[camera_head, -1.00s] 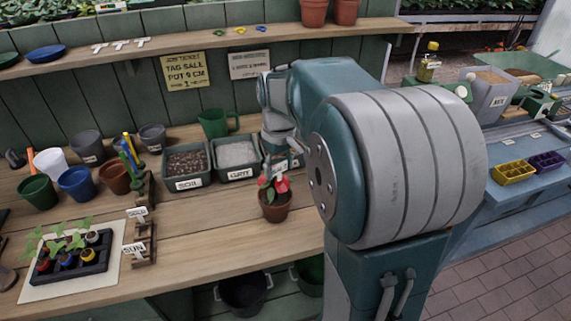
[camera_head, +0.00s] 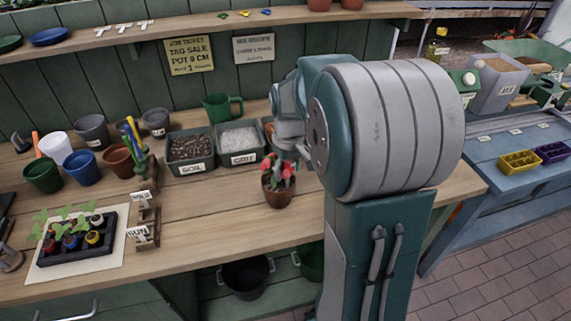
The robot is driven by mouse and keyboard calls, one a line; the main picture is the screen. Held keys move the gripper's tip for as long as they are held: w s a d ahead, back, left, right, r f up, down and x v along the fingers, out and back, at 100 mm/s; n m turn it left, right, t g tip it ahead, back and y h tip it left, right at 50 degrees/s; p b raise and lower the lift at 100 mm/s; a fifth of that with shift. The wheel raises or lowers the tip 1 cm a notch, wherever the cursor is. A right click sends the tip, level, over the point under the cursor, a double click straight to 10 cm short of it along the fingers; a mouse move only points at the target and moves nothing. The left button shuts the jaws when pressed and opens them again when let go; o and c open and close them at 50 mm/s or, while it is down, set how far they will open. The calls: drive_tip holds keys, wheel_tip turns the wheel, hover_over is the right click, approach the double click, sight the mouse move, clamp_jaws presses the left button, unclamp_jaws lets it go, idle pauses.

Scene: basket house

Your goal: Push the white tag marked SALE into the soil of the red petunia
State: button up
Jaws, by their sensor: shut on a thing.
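The red petunia (camera_head: 279,186) stands upright in a small brown pot on the wooden bench, with red flowers and green leaves. My gripper (camera_head: 291,152) is just above and behind the flowers, pointing down, partly covered by my own arm. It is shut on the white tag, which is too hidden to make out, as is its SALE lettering. I cannot tell whether the tag touches the soil, since flowers and gripper cover the pot's top.
A small rack (camera_head: 145,222) holds white tags, one reading SUN. A seedling tray (camera_head: 75,246) sits front left. The bench before the petunia is clear.

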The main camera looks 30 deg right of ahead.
drive_tip(key=shift+d+f, duration=0.35)
drive_tip(key=shift+f, duration=0.4)
drive_tip(key=shift+a+f, duration=0.2)
drive_tip(key=shift+a, duration=0.25)
drive_tip(key=shift+d, duration=0.25)
drive_tip(key=o, duration=0.7)
drive_tip(key=shift+a, duration=0.15)
wheel_tip(320, 180, up, 12)
drive_tip(key=shift+w+f, duration=0.1)
